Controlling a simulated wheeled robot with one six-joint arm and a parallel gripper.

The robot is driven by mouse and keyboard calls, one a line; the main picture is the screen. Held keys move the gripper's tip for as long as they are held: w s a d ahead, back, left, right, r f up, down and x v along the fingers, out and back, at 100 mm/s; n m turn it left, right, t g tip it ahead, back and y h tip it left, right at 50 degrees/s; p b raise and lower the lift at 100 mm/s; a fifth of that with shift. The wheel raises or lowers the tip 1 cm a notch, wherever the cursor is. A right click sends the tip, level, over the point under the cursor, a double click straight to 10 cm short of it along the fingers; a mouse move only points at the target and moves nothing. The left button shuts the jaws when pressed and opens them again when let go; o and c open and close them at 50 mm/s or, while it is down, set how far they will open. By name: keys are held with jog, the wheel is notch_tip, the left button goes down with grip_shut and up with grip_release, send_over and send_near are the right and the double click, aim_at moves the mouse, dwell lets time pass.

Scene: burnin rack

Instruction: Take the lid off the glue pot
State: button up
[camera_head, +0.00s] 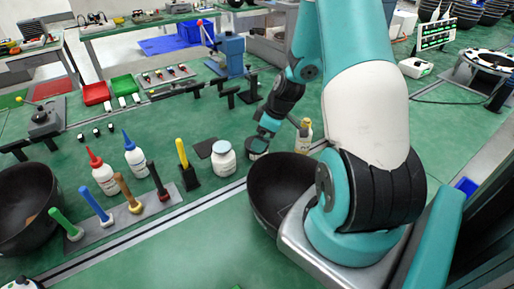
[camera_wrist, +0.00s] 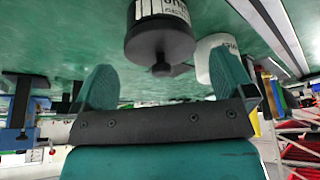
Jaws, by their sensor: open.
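The glue pot is a small dark pot (camera_head: 257,147) on the green bench, partly covered by my gripper (camera_head: 266,131). In the wrist view, which looks upside down, the pot (camera_wrist: 160,10) shows a white label with dark print. Its black lid (camera_wrist: 160,43) is on, with a short dark knob (camera_wrist: 161,66) on top. My gripper (camera_wrist: 163,80) is open and empty, with one teal finger to each side of the knob's line. I see no finger touching the lid; the exact gap is hard to tell.
A white jar (camera_head: 223,158) stands just left of the pot; a yellow bottle (camera_head: 303,136) stands to the right. A large black bowl (camera_head: 280,190) is in front. Red-capped (camera_head: 102,172) and blue-capped (camera_head: 134,154) bottles and a rack of coloured handles (camera_head: 130,214) are left.

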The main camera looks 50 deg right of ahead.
jog(key=shift+b+x, duration=0.35)
jog(key=shift+x, duration=0.8)
jog(key=shift+r, duration=0.15)
jog(key=c, duration=0.8)
notch_tip(320, 180, up, 20)
